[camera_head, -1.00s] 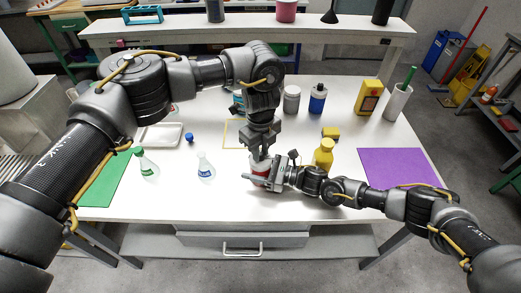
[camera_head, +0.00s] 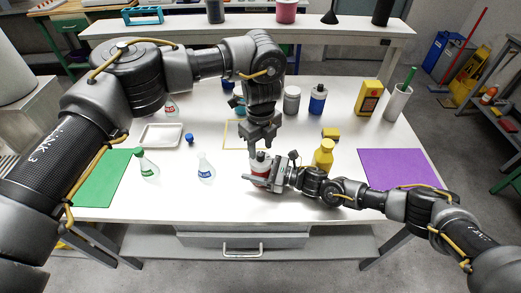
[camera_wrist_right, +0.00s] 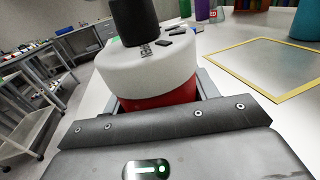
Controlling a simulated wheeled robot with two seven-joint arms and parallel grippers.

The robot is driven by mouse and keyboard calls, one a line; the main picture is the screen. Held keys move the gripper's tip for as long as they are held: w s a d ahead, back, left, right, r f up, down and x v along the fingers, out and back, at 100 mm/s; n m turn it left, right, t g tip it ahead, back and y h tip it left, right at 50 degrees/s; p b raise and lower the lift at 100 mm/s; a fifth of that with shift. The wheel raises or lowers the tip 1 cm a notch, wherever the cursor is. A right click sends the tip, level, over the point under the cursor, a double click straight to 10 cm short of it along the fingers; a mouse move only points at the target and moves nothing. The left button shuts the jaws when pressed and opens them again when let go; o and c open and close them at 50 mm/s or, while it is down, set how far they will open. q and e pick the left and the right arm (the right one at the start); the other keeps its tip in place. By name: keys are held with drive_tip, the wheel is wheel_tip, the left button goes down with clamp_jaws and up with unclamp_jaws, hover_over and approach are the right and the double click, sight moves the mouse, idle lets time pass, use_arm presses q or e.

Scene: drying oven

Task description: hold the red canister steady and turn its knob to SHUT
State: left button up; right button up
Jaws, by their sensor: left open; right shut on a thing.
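The red canister (camera_head: 260,170) stands near the table's front middle, its white top showing. My right gripper (camera_head: 265,181) is shut around its body from the right. In the right wrist view, the red body (camera_wrist_right: 160,98) sits between my fingers under a wide white top (camera_wrist_right: 150,70). A dark cylindrical part (camera_wrist_right: 134,20) rises above that top with small dark pieces beside it; I cannot tell if it is the knob. My left gripper (camera_head: 262,146) points down, open, just above the canister. The knob's setting is not readable.
A yellow bottle (camera_head: 323,158) stands close right of my right gripper. A flask with a blue label (camera_head: 206,170) stands left of the canister. A yellow square outline (camera_head: 232,148) lies behind. A green mat (camera_head: 100,185) and purple mat (camera_head: 400,167) lie at the sides.

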sight(260, 153)
use_arm(q)
wheel_tip(260, 153, up, 10)
drive_tip(key=shift+f, duration=0.2)
use_arm(e)
drive_tip(key=o, duration=1.1)
